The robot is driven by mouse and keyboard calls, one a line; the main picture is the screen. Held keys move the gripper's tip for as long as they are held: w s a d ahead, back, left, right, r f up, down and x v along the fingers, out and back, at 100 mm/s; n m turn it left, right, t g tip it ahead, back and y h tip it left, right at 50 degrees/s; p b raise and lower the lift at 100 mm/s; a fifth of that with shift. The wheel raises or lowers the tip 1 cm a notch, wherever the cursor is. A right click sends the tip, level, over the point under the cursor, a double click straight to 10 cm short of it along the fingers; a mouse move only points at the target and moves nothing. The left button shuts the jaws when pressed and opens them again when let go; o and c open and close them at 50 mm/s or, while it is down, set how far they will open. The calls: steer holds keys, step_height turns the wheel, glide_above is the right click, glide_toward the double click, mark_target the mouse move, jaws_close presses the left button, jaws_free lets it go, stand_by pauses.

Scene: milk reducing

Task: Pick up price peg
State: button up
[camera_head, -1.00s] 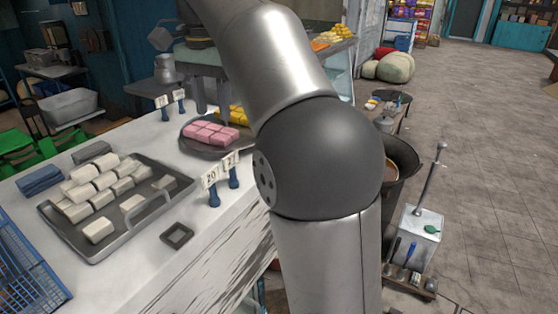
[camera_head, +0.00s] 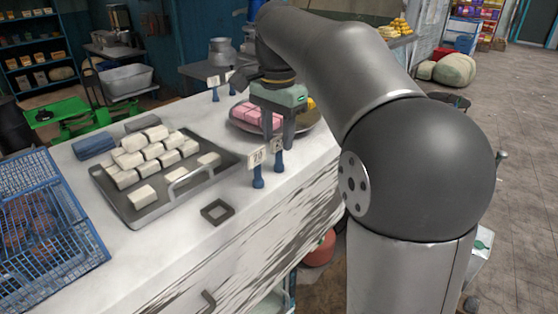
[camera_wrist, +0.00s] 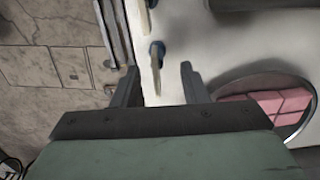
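Two price pegs, blue with white number cards, stand near the counter's right edge: a nearer peg (camera_head: 258,174) and a farther peg (camera_head: 279,158). Two more pegs (camera_head: 214,86) stand farther back. My gripper (camera_head: 280,138) points down above the counter, close to the farther front peg and beside the plate of pink blocks. In the wrist view my gripper (camera_wrist: 160,72) is open and empty. One peg (camera_wrist: 156,50) appears in the gap between its fingertips, seen from above. Part of another peg (camera_wrist: 148,4) shows at the top edge. Whether a finger touches a peg is unclear.
A round plate (camera_head: 310,127) with pink blocks (camera_head: 248,112) lies right beside my gripper. A metal tray (camera_head: 140,211) of white blocks, a square dark frame (camera_head: 217,211) and a blue crate (camera_head: 85,255) occupy the counter (camera_head: 215,255). The counter's right edge drops to the floor.

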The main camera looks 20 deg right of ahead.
mark_target(279, 150)
step_height(279, 150, down, 5)
steer(key=shift+s+d+r, duration=0.1)
steer(key=shift+s+r, duration=0.05)
jaws_close()
